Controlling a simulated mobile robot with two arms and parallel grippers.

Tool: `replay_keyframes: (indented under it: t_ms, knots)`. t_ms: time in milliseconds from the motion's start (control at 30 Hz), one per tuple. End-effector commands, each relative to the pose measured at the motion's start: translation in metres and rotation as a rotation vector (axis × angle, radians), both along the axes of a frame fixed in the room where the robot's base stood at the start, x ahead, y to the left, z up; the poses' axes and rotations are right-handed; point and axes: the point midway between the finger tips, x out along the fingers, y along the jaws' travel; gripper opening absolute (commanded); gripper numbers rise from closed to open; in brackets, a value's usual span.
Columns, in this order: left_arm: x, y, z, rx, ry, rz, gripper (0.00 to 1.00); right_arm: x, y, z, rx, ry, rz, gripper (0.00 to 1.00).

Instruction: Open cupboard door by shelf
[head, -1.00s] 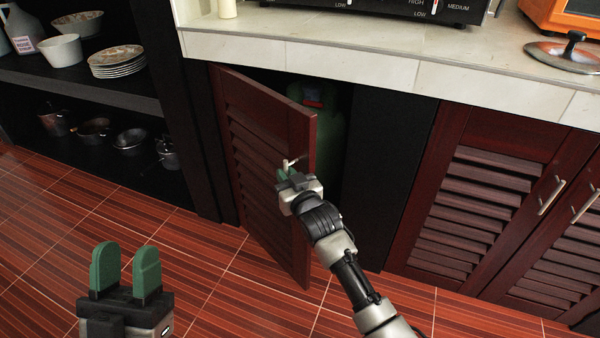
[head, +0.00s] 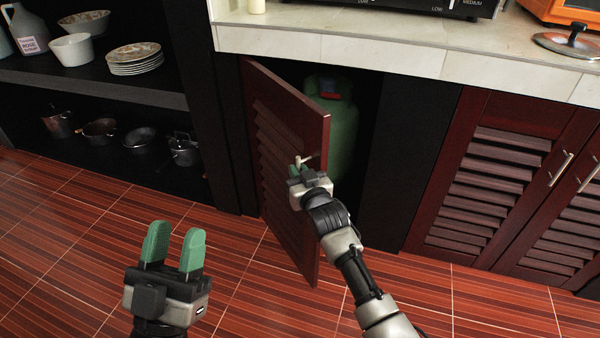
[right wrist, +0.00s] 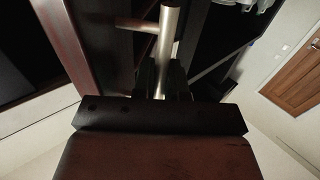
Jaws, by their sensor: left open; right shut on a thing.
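The cupboard door (head: 285,190), dark red with louvres, stands partly open beside the dark shelf unit. Its metal handle (head: 304,160) is near the door's free edge. My right gripper (head: 300,170) is shut on the handle. In the right wrist view the handle (right wrist: 168,45) runs up from the jaws, with a stem to the door at left; the fingertips are mostly hidden. Inside the cupboard is a green gas cylinder (head: 342,130), partly hidden by the door. My left gripper (head: 173,246) is open and empty over the tiled floor, left of the door.
The dark shelf unit (head: 100,85) at left holds plates, bowls and pots. The stone counter (head: 380,25) overhangs the cupboard. Closed louvred doors (head: 500,190) with handles are at right. The tiled floor (head: 90,230) in front is clear.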

Motion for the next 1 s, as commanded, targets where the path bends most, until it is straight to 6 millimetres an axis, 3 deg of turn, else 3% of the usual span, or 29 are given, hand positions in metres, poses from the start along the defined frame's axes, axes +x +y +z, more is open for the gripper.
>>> replay_keyframes:
  t_ms: [67, 100, 167, 533, 1000]
  knots:
    - [0.0, 0.0, 0.0, 0.0, 0.0, 0.0, 0.43, 0.001, 0.001, 0.004, 0.003, -0.008, 0.002, 0.0]
    - [0.0, 0.0, 0.0, 0.0, 0.0, 0.0, 0.43, 0.001, 0.001, 0.004, 0.003, -0.008, 0.002, 0.15]
    - [0.0, 0.0, 0.0, 0.0, 0.0, 0.0, 0.43, 0.001, 0.001, 0.004, 0.004, -0.007, 0.002, 0.21]
    - [0.002, -0.001, 0.0, 0.005, 0.019, -0.001, 0.43, -0.003, -0.001, 0.002, 0.002, -0.002, 0.001, 0.21]
    - [0.028, 0.002, -0.05, 0.133, 0.476, 0.027, 0.43, -0.052, -0.018, 0.003, 0.002, -0.002, 0.002, 0.21]
